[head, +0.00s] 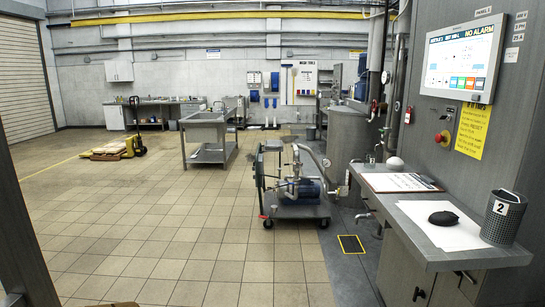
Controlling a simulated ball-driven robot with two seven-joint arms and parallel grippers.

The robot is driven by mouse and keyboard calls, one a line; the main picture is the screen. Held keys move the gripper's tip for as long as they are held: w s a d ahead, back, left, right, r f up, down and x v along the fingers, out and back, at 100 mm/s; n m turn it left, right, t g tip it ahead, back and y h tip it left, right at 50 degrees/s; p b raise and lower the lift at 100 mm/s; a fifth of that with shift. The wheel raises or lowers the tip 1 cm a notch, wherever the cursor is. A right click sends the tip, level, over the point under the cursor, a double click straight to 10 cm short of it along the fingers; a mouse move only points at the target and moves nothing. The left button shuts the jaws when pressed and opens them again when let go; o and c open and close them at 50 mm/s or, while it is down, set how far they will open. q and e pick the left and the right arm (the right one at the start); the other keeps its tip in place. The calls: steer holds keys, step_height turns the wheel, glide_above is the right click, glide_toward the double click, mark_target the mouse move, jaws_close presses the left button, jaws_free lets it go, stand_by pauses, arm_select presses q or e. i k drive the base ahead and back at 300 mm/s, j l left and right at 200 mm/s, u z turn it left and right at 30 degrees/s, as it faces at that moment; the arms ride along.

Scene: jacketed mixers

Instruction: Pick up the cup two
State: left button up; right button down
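Cup two (503,218) is a dark grey cup with a white label bearing a black "2". It stands upright at the right end of a grey bench (425,250), in the right part of the head view. No gripper touches it. Neither of my grippers shows in this view, so I cannot see whether they are open or shut.
A dark lump (443,218) lies on a white sheet (436,234) left of the cup. A clipboard (400,183) lies farther back. A control panel (462,58) hangs above the bench. A pump cart (295,190) stands left of it. The tiled floor is mostly clear.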

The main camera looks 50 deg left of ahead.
mark_target(370, 158)
steer(key=u, duration=1.1)
steer(key=i+z, duration=0.2)
steer(key=z, duration=0.3)
steer(key=i+j+z, duration=0.2)
steer(key=z, duration=0.3)
steer(key=i+j+z, duration=0.1)
steer(key=i+j, duration=0.15)
steer(key=i+j+z, duration=0.1)
steer(key=j, duration=0.3)
steer(key=i+j+z, duration=0.15)
steer(key=i+j, duration=0.15)
steer(key=i+j+z, duration=0.1)
steer(key=j, duration=0.3)
steer(key=i+j+z, duration=0.1)
steer(key=i+j, duration=0.2)
steer(key=j, duration=0.1)
